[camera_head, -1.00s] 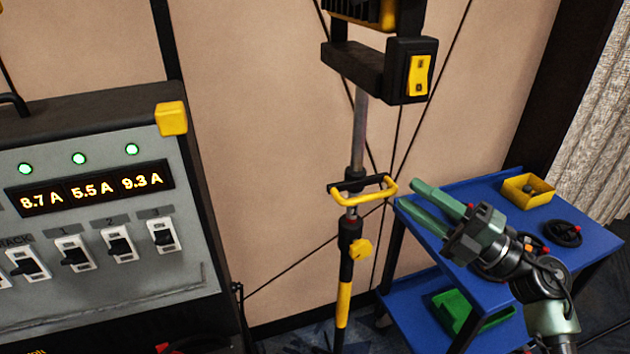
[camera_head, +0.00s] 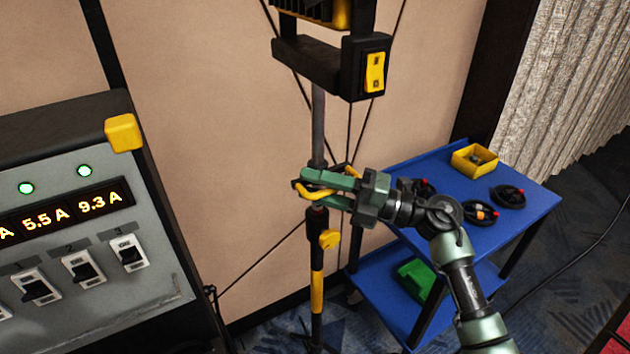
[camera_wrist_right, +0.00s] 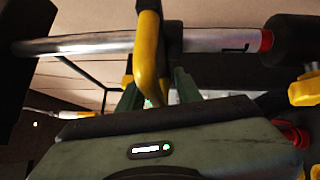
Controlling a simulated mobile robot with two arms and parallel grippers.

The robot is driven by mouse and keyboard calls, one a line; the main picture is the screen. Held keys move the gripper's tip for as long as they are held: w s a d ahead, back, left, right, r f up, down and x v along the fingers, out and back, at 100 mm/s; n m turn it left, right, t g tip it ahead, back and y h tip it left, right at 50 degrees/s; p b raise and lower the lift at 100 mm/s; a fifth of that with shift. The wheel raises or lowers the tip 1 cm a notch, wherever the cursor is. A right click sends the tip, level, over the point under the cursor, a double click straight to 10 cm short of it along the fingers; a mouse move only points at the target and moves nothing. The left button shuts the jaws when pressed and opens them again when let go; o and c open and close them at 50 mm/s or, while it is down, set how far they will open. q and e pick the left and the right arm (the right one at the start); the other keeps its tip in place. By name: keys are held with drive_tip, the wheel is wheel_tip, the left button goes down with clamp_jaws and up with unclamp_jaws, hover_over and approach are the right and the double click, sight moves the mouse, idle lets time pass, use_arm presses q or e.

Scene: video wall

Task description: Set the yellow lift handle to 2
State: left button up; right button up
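The yellow lift handle (camera_head: 312,193) is a U-shaped bar on the grey pole of an upright stand. My right gripper (camera_head: 319,187) reaches it from the right, with one green finger above the bar and one below. In the right wrist view the yellow handle (camera_wrist_right: 148,70) passes between the two green fingers (camera_wrist_right: 158,92), which stand apart with a gap beside the bar. Contact is not clear. I see no numbered setting for the handle; a dark mark shows on the pole (camera_wrist_right: 220,41). My left gripper is not in view.
A yellow knob (camera_head: 329,239) sits on the stand below the handle, and a black box with a yellow switch (camera_head: 374,72) above. A grey breaker panel (camera_head: 150,285) stands at left. A blue cart (camera_head: 527,205) with a yellow bin (camera_head: 474,160) is close under my right arm.

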clamp_jaws()
drive_tip(key=shift+r, duration=0.25)
idle(1.2)
